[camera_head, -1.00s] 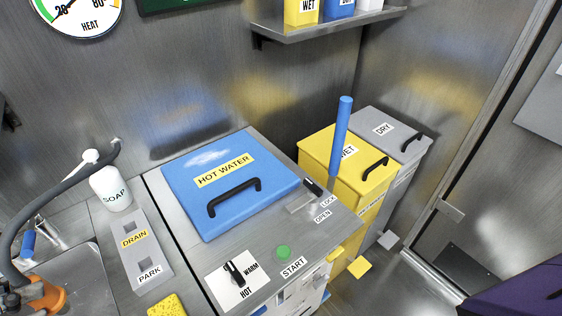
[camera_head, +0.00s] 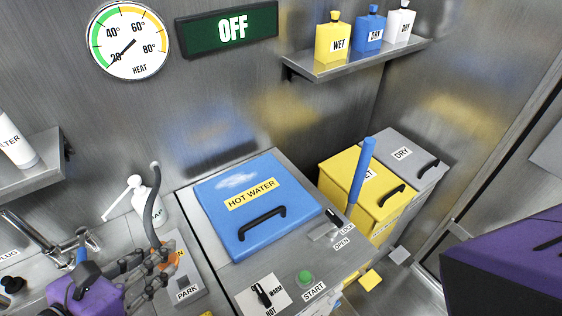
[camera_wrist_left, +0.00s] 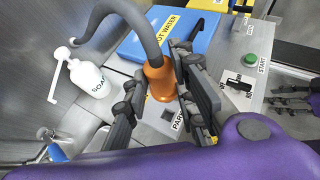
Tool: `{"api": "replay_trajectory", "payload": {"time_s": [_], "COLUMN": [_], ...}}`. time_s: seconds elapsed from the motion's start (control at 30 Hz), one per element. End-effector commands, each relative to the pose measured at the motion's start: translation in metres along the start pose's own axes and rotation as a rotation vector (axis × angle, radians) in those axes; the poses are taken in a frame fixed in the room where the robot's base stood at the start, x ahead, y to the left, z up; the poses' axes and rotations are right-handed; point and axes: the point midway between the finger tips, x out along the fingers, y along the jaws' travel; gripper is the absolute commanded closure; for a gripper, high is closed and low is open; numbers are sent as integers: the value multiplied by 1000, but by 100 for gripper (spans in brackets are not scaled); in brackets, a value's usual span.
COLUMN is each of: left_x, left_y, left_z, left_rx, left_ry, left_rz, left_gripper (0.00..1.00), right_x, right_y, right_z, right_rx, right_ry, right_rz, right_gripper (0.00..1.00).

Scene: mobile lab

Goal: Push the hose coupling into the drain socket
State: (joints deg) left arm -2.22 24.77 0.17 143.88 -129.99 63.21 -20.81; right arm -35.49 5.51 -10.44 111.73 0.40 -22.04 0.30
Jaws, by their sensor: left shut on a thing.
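The orange hose coupling (camera_head: 172,257) is between the fingers of my left gripper (camera_head: 155,268), which is shut on it. In the left wrist view the coupling (camera_wrist_left: 160,82) looks upright, with the grey hose (camera_wrist_left: 125,12) rising from its top. The grey socket block (camera_head: 190,296) is below, with its PARK label and socket showing. The coupling and fingers cover most of the DRAIN end. I cannot tell whether the coupling's lower end is in the drain socket or above it. My right gripper (camera_wrist_left: 290,97) shows at the right edge of the left wrist view, fingers apart.
A white soap bottle (camera_head: 152,205) stands just behind the block. The blue HOT WATER lid (camera_head: 225,215) is to the right, with a green START button (camera_head: 305,277) in front. A tap (camera_head: 75,245) and sink are at left. Yellow (camera_head: 345,180) and grey (camera_head: 420,145) bins stand farther right.

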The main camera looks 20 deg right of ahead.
Motion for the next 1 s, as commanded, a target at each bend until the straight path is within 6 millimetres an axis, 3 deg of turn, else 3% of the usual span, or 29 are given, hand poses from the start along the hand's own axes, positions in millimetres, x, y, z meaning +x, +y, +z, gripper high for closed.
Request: {"api": "replay_trajectory", "payload": {"time_s": [0.03, 0.3, 0.5, 0.77, 1.0], "left_x": [13, 54, 86, 104, 119], "left_y": [8, 66, 91, 105, 107], "left_z": [-14, -11, -38, -51, -79], "left_rx": [-6, -2, -5, -2, -3], "left_ry": [11, 2, 4, 3, 5], "left_rz": [-5, 0, -2, -3, -2], "left_gripper": [100, 100, 100, 100, 100], "right_x": [6, 0, 3, 4, 4], "right_y": [2, 10, 4, 3, 5], "right_z": [24, -4, -4, 2, 7], "right_rx": [-3, 6, 17, 15, 8], "right_ry": [-32, 20, 21, 7, 1], "right_rz": [4, 25, 18, 15, 16], "right_gripper": [60, 60, 60, 60, 60]}}
